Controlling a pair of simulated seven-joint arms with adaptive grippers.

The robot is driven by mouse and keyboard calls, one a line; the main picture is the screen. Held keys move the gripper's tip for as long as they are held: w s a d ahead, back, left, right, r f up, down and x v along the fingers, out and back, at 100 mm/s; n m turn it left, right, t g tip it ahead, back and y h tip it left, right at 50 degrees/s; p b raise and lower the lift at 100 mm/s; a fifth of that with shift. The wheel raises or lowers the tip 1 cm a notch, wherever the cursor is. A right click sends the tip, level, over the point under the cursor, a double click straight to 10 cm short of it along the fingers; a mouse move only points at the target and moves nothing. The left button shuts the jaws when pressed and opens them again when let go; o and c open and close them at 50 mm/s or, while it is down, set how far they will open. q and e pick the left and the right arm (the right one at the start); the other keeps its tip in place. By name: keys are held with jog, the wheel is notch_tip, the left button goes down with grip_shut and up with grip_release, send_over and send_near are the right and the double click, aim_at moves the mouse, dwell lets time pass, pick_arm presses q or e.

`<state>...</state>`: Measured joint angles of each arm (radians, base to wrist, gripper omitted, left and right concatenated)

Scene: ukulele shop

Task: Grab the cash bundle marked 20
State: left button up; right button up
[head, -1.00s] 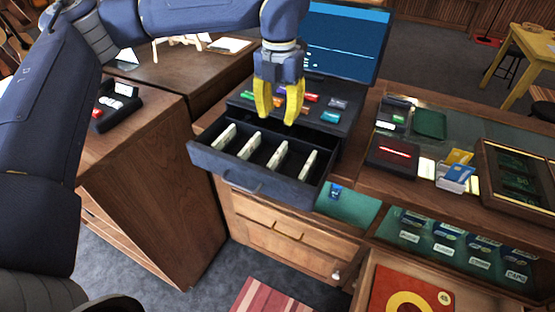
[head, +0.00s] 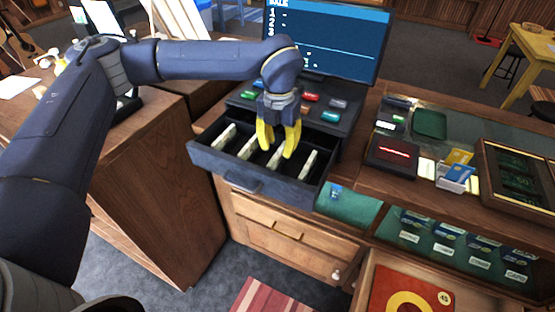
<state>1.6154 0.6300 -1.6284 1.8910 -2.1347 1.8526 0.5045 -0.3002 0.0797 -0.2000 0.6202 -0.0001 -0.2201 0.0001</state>
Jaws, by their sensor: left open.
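The open cash drawer (head: 218,164) holds several cash bundles standing on edge in separate compartments. One bundle (head: 223,138) is at the left, one (head: 247,148) left of centre, one (head: 275,163) right of centre and one (head: 307,165) at the right. Their markings are too small to read, so I cannot tell which is the 20. My left gripper (head: 278,151), with yellow fingers, points down into the drawer. It is open, with its fingertips over or around the top of the right-of-centre bundle, which they partly hide. My right gripper is not in view.
The register keys (head: 311,97) and a blue screen (head: 335,40) stand just behind the drawer. A card reader (head: 392,157) and cards (head: 457,165) lie on the counter at right. A wooden cabinet (head: 150,190) stands close at left.

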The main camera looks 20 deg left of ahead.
aim_at(278, 151)
pick_arm(q)
jog(key=shift+f, duration=2)
jog(key=shift+o, duration=0.2)
grip_shut()
